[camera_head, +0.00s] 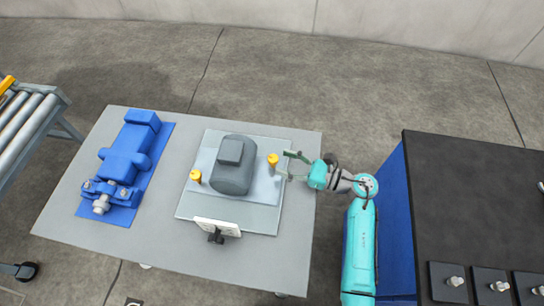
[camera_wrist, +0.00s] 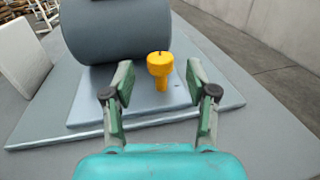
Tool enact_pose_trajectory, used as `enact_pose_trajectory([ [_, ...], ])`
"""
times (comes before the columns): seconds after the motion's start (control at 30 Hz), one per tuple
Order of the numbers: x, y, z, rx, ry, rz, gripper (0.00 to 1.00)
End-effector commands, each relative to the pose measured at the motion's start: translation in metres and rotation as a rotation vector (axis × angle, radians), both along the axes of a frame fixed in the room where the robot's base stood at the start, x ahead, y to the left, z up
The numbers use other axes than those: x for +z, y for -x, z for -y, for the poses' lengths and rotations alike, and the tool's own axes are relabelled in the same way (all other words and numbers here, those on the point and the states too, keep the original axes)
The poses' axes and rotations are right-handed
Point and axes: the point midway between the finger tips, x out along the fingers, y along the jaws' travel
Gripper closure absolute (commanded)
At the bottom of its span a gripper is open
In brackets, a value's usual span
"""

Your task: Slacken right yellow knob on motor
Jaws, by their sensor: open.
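The grey motor (camera_head: 232,170) sits on a light plate (camera_head: 254,216) on the table. The right yellow knob (camera_head: 272,159) stands upright beside the motor, on the side toward my arm. The left yellow knob (camera_head: 196,176) is on the motor's other side. My gripper (camera_head: 282,164) is open close to the right knob. In the wrist view, the right knob (camera_wrist: 159,66) stands just beyond and between my open fingertips (camera_wrist: 158,80), with gaps on both sides. The motor (camera_wrist: 115,30) is behind it. I see no contact with the knob.
A blue machine (camera_head: 125,155) lies on a blue mat at the table's left. A white panel (camera_head: 217,226) stands at the plate's front edge. A dark-topped bench (camera_head: 470,200) is to the right of my arm. A roller conveyor (camera_head: 25,125) is at far left.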

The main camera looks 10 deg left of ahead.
Motion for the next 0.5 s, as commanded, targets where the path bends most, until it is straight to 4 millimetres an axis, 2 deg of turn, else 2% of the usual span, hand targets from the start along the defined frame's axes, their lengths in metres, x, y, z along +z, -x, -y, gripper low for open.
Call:
enact_pose_trajectory([
  [0.03,0.000,-0.002,-0.010,0.004,0.000,0.000,0.43],
  [0.2,0.001,-0.008,-0.031,0.002,0.000,0.001,0.43],
  [0.5,0.000,-0.011,-0.044,0.000,0.000,0.000,0.43],
])
